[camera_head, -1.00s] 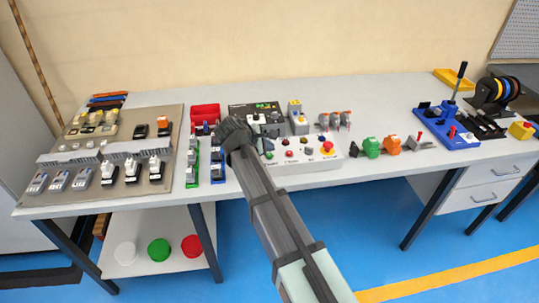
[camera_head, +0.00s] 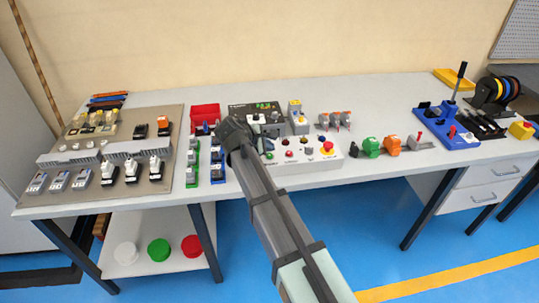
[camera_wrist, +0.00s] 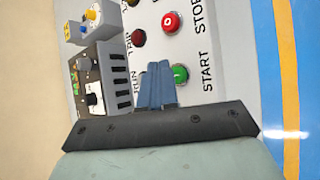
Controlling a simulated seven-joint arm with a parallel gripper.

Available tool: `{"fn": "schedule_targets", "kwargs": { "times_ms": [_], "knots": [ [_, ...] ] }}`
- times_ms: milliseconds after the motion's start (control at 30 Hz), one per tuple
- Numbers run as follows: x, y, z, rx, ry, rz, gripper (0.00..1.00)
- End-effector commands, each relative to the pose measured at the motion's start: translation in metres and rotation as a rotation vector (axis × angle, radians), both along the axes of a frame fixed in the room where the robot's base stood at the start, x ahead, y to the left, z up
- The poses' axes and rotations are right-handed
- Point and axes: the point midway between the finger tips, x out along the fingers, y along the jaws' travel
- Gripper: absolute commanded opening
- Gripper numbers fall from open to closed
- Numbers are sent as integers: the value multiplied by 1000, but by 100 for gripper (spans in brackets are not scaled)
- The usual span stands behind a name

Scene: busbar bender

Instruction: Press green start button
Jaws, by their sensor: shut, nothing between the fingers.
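The green start button (camera_wrist: 180,74) is round, in a dark ring on the light control panel (camera_wrist: 203,62), with START printed beside it. In the head view the green button (camera_head: 269,155) shows just right of my gripper. My gripper (camera_wrist: 159,67) is shut and empty, its bluish fingers together. In the wrist view the fingertips lie immediately left of the green button, over the panel between it and the RUN marking. I cannot tell the height of the tips above the panel. In the head view my wrist (camera_head: 234,134) hides the fingertips.
The red STOP button (camera_wrist: 170,22) is close to the green one. A black unit with knobs (camera_wrist: 96,92) stands beside the panel. Green and blue holders (camera_head: 191,168) stand to the left.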

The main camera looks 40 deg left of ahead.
Motion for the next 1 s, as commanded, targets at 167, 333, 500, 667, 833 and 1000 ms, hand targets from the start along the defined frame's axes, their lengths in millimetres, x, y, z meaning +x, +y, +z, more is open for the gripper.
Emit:
{"fn": "schedule_targets", "kwargs": {
  "times_ms": [167, 333, 500, 667, 833, 1000],
  "knots": [
    [0, 0, 0, 0, 0, 0, 0],
    [0, 0, 0, 0, 0, 0, 0],
    [0, 0, -3, 0, 0, 0, 0],
    [0, 0, -7, 0, 0, 0, 0],
    [0, 0, -9, 0, 0, 0, 0],
    [0, 0, -8, 0, 0, 0, 0]
  ]
}}
